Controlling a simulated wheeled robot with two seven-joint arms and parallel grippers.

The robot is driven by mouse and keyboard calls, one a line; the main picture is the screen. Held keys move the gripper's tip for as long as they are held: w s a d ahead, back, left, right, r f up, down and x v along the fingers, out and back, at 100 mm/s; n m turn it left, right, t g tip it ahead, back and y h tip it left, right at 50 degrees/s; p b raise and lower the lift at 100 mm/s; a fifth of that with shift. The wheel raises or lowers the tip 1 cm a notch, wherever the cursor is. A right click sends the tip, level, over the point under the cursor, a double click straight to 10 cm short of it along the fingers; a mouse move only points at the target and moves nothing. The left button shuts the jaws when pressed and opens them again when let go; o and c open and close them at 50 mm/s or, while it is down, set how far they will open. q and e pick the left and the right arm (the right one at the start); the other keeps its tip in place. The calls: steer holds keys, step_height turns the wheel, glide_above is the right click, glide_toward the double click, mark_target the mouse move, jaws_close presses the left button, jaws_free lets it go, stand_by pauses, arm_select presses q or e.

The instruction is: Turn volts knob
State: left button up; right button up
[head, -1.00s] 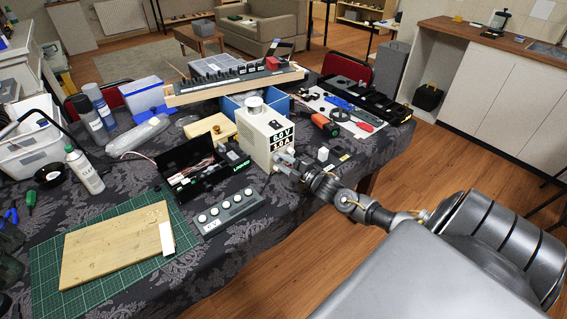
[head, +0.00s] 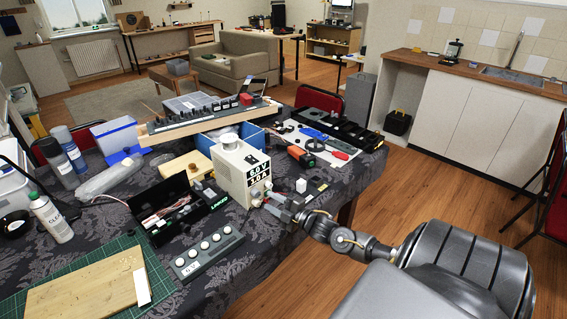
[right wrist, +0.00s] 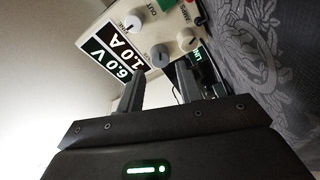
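The cream power supply (head: 232,172) stands on the table, its display (head: 258,175) reading 6.0 V and 1.0 A. The right wrist view shows its face sideways, with the lit display (right wrist: 122,48), a grey knob (right wrist: 160,55) and a pale knob (right wrist: 187,39). The label of the grey knob is not readable, so I cannot tell whether it is the volts knob. My right gripper (head: 274,207) is at the lower front of the supply. Its fingers (right wrist: 160,82) are apart, with the grey knob just beyond the gap; contact is not visible. My left gripper is out of view.
A grey box with several white buttons (head: 207,250) lies in front of the supply. An open black case (head: 180,207) sits to its left. Floor is free beyond the table's right edge.

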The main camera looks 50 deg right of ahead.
steer(key=s, duration=0.4)
steer(key=s+d, duration=0.1)
steer(key=s, duration=0.1)
steer(key=shift+f, duration=0.1)
stand_by(0.4)
